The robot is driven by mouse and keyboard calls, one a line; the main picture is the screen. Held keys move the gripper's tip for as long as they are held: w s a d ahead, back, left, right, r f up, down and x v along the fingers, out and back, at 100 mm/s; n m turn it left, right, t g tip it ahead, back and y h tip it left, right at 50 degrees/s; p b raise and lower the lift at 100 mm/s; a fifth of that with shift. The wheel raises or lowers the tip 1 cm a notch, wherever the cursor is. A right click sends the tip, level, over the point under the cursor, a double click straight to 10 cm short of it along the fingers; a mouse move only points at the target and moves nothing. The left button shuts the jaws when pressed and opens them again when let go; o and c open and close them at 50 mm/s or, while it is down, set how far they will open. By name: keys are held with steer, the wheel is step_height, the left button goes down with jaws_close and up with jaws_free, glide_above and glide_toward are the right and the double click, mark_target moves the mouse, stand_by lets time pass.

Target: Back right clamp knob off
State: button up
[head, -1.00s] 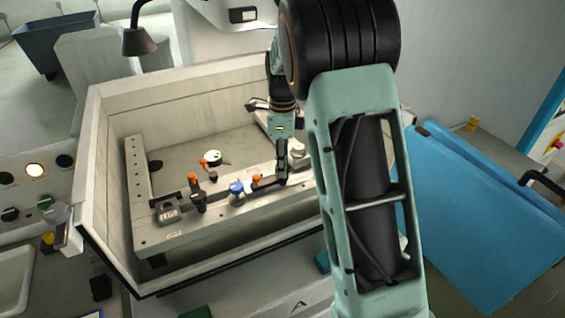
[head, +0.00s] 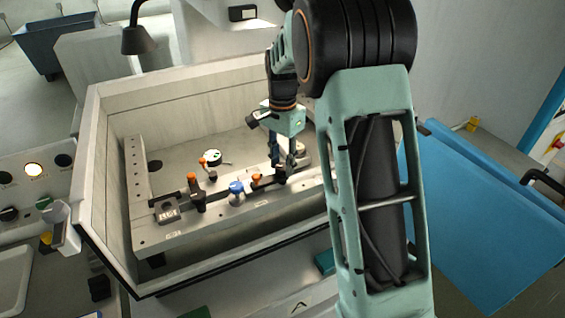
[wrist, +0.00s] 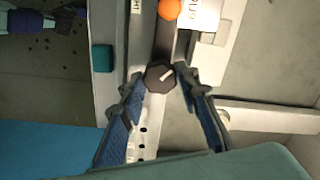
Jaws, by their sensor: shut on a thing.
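A dark clamp knob (wrist: 159,77) with a white line on its top is in the middle of the wrist view. My gripper (wrist: 160,84) has its two blue-padded fingers on either side of this knob and is shut on it. In the head view my gripper (head: 283,165) is low over the right part of the pale work frame (head: 230,220) inside the tank; the knob is hard to make out there. An orange-topped clamp part (head: 257,179) is just left of my gripper, and it shows at the top of the wrist view (wrist: 169,9).
A blue knob (head: 237,188), a taller orange-topped post (head: 195,190) and a white round piece with orange (head: 215,157) stand left of my gripper. The tank wall (head: 88,155) encloses them. A teal block (wrist: 102,57) shows in the wrist view.

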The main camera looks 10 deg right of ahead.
mark_target(282, 166)
steer(key=n, duration=0.7)
stand_by(0.6)
steer(key=o, duration=1.1)
steer(key=shift+o, duration=0.2)
steer(key=shift+r, duration=0.1)
step_height(282, 166, up, 12)
steer(key=shift+a, duration=0.1)
